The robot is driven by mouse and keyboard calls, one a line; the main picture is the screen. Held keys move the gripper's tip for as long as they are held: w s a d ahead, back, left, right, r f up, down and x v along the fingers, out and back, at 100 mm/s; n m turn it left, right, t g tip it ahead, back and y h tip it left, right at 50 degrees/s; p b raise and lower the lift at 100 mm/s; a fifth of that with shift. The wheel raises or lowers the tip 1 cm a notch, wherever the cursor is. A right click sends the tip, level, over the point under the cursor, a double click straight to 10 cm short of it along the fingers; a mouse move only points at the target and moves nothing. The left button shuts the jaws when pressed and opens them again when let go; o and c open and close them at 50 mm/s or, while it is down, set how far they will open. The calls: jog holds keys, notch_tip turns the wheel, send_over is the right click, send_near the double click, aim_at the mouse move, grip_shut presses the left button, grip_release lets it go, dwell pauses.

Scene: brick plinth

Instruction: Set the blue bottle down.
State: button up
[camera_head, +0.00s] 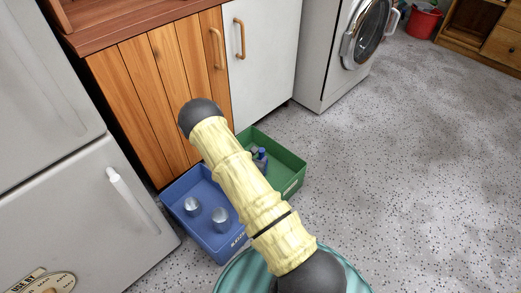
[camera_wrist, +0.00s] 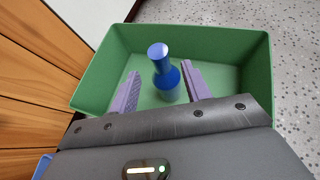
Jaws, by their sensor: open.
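The blue bottle (camera_wrist: 166,78) stands upright inside the green crate (camera_wrist: 98,75) in the wrist view, with its base on the crate floor as far as I can see. My gripper (camera_wrist: 162,84) is open, with one purple finger on each side of the bottle. A gap shows between the left finger and the bottle; the right finger is close beside it, and I cannot tell if it touches. In the head view the bottle (camera_head: 262,154) shows small in the green crate (camera_head: 290,183), partly behind my arm. My gripper is hidden there.
A blue crate (camera_head: 173,210) with two metal cans (camera_head: 221,215) stands left of the green crate. Wooden cabinet doors (camera_head: 150,90) and a white door (camera_head: 262,60) rise behind. A fridge (camera_head: 90,215) is at left, a washing machine (camera_head: 335,50) at back right. Speckled floor (camera_head: 420,170) at right is clear.

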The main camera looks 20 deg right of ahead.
jog(key=shift+p+v, duration=0.55)
jog(key=shift+v, duration=1.35)
jog(key=s+d+r+m+g+h, duration=0.1)
jog(key=s+d+r+m+g, duration=0.2)
jog(key=s+r+m+g, duration=0.75)
jog(key=s+a+r+m+t+y, duration=0.2)
jog(key=s+a+r+m+y, duration=0.3)
jog(key=r+m, duration=0.3)
jog(key=s+a+r+m+t+y, duration=0.2)
jog(key=s+a+r+m+y, duration=0.2)
jog(key=a+r+m, duration=0.4)
jog(key=shift+s+a+r+t+y, duration=0.35)
jog(key=shift+s+r+y, duration=0.05)
jog(key=shift+s+r, duration=0.25)
